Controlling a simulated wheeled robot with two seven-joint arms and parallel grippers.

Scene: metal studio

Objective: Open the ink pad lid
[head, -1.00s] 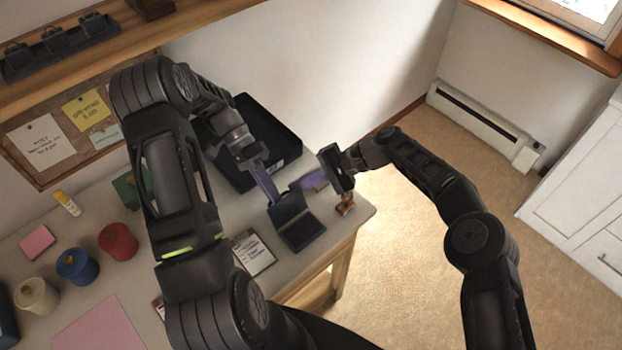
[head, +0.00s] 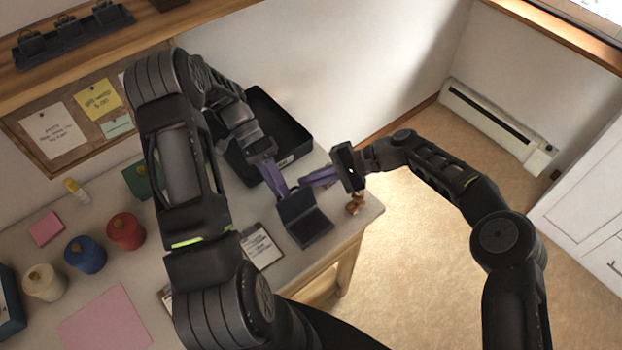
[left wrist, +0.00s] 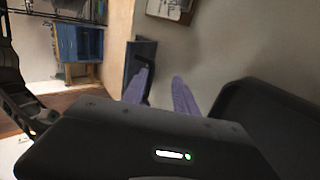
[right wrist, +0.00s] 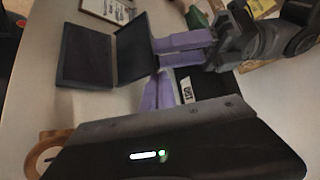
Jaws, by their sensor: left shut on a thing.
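The dark ink pad stands open near the table's right corner. Its base (head: 311,228) lies flat, and its lid (head: 296,204) is raised on the far side. In the right wrist view, the base (right wrist: 84,54) and lid (right wrist: 135,50) form a wide V. My left gripper (head: 279,186) has its purple fingers at the lid's upper edge and is shut on the lid. Its fingers also show in the left wrist view (left wrist: 160,85). My right gripper (head: 308,180) is beside the lid's upper right, apart from the base. Its fingers look close together, but their gap is unclear.
A black tray (head: 300,155) stands behind the pad. A wooden stamp (head: 355,204) sits right of it near the table edge. A clipboard (head: 260,247) lies to the left. Several thread spools, including a red one (head: 126,231), stand farther left.

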